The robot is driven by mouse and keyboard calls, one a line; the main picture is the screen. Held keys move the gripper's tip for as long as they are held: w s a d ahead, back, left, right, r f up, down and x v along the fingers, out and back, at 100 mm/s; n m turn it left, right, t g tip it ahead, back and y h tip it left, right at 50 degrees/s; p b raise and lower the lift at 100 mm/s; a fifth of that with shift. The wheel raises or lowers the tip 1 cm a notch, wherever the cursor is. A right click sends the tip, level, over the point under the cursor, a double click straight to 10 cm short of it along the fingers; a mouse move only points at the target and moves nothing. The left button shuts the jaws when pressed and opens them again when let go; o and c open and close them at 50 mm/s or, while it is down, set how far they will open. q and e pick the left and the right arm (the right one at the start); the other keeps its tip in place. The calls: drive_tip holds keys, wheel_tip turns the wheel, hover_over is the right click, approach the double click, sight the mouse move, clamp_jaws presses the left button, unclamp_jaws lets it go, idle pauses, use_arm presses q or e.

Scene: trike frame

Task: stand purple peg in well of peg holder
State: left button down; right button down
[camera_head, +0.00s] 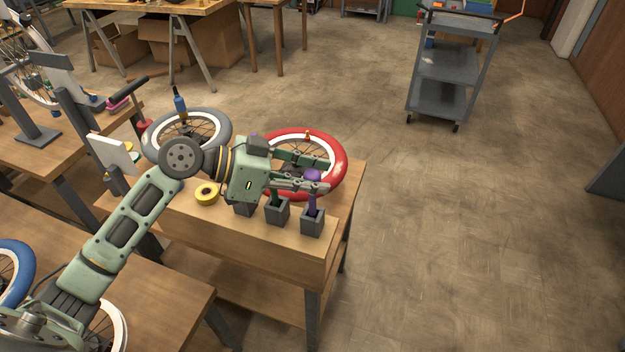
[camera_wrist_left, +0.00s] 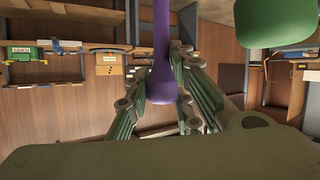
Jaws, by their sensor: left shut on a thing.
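The purple peg (camera_head: 312,199) is upright, its round knob at the fingers of my left gripper (camera_head: 322,170). In the left wrist view the purple peg (camera_wrist_left: 150,50) runs up from its knob between the two fingers (camera_wrist_left: 160,95), and the gripper is shut on it. The lower end of the peg meets the open top of the rightmost grey square well of the peg holder (camera_head: 313,225). I cannot tell how deep it sits. My right gripper is not in view.
A green peg (camera_head: 276,196) stands in the middle well (camera_head: 277,215); a third well (camera_head: 243,209) is partly hidden by my gripper. A red-tyred wheel (camera_head: 335,150), a grey-tyred wheel (camera_head: 224,128) and a yellow roll (camera_head: 206,194) are on the bench.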

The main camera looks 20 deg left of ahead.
sight(312, 195)
use_arm(q)
drive_tip(key=shift+r+p, duration=0.3)
drive_tip(key=shift+r, duration=0.3)
idle(1.2)
drive_tip(key=shift+f+b, duration=2.5)
drive_tip(key=shift+f, duration=0.4)
drive_tip(key=c, duration=1.5)
unclamp_jaws()
drive_tip(key=shift+o, duration=0.2)
drive_tip(key=shift+r, duration=0.1)
drive_tip(key=v, duration=1.2)
